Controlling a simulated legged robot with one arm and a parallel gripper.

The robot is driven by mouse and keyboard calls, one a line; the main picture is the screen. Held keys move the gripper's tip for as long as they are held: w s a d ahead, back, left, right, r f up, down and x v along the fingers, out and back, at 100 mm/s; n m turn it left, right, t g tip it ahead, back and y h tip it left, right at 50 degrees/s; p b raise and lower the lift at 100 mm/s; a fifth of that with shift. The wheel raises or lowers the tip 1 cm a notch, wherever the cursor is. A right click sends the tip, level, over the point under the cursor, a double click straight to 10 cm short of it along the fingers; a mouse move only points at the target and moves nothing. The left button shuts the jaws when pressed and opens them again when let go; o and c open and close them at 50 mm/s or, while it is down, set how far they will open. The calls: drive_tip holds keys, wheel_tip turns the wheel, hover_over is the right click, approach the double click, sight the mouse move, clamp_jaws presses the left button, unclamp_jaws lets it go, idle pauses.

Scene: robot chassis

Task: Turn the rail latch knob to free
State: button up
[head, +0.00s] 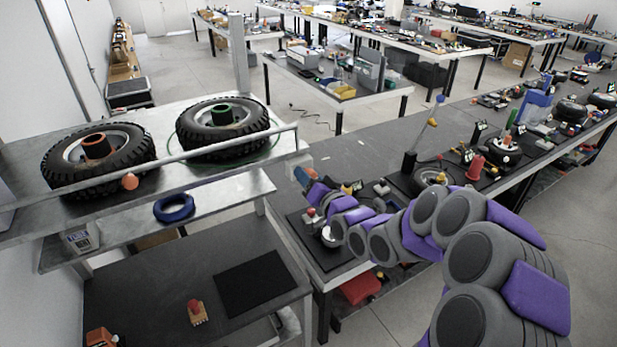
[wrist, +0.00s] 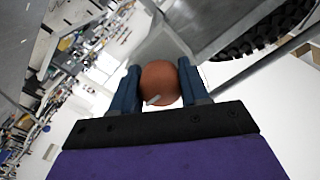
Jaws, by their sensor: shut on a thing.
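The round orange-brown knob (wrist: 159,82) sits between the two dark blue fingers of my gripper (wrist: 160,70) in the wrist view. Both fingers touch its sides, and a small pale mark shows on its near face. A grey metal part lies right behind it. In the head view my gripper (head: 303,177) is at the right end of the shelf, near the end of the rail (head: 225,150). The held knob cannot be made out there. Another orange knob (head: 130,181) is on the rail further left, apart from my gripper.
Two tyres (head: 98,160) (head: 222,118) lie on the upper shelf behind the rail. A blue ring (head: 174,207) lies on the shelf below. A black mat (head: 252,283) and a red knob on a small base (head: 195,312) are on the lower table. A long cluttered bench runs right.

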drive_tip(key=shift+s+a+f, duration=0.1)
drive_tip(key=shift+f, duration=0.4)
drive_tip(key=o, duration=1)
drive_tip(key=shift+r, duration=0.15)
drive_tip(key=shift+o, duration=0.2)
drive_tip(key=shift+r, duration=0.15)
drive_tip(key=b+v, duration=0.7)
drive_tip(key=v, duration=0.5)
drive_tip(key=shift+d, duration=0.4)
drive_tip(key=shift+b+v, duration=2.4)
drive_tip(key=shift+b, duration=0.95)
